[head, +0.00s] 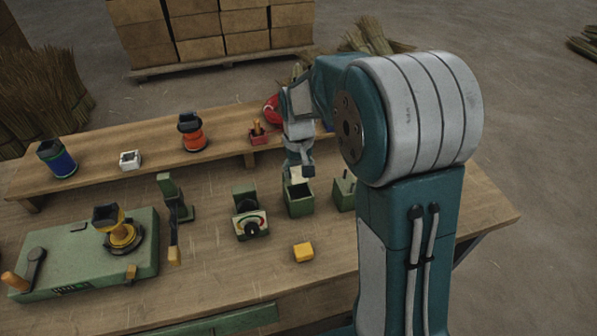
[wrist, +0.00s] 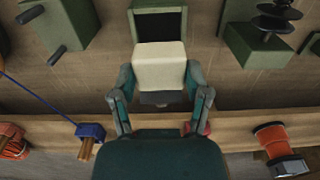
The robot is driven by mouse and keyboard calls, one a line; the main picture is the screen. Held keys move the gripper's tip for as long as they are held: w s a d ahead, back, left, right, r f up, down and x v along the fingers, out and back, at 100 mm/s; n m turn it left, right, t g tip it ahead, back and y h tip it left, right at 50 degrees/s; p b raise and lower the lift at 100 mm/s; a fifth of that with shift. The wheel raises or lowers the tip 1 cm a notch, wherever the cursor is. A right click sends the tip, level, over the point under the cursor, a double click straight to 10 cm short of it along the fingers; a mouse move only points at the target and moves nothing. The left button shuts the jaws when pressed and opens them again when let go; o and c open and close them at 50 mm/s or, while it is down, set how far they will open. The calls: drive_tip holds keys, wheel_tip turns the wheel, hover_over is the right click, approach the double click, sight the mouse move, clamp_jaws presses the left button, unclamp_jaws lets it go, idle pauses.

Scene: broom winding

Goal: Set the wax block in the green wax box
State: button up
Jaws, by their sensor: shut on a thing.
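A cream wax block (wrist: 159,67) is between the two fingers of my gripper (wrist: 160,90) in the wrist view. My gripper is shut on it. In the head view my gripper (head: 298,160) points down above the green wax box (head: 299,207), and a small part of the wax block (head: 298,174) shows below it at the box's opening. The green wax box is open-topped with a dark inside, and it also shows in the wrist view (wrist: 138,22), just beyond the block. The block hides part of the box, so I cannot tell whether they touch.
A yellow block (head: 303,253) lies on the bench in front of the box. A green dial device (head: 250,225) stands left of the box, another green block (head: 344,190) right. A green winding machine (head: 85,255) is at left. A raised shelf (head: 95,170) behind holds spools.

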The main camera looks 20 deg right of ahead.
sight(299, 170)
drive_tip(key=shift+f, duration=2.45)
drive_tip(key=shift+s+f, duration=0.1)
drive_tip(key=shift+f, duration=0.45)
drive_tip(key=o, duration=0.8)
drive_tip(key=shift+r, duration=5.5)
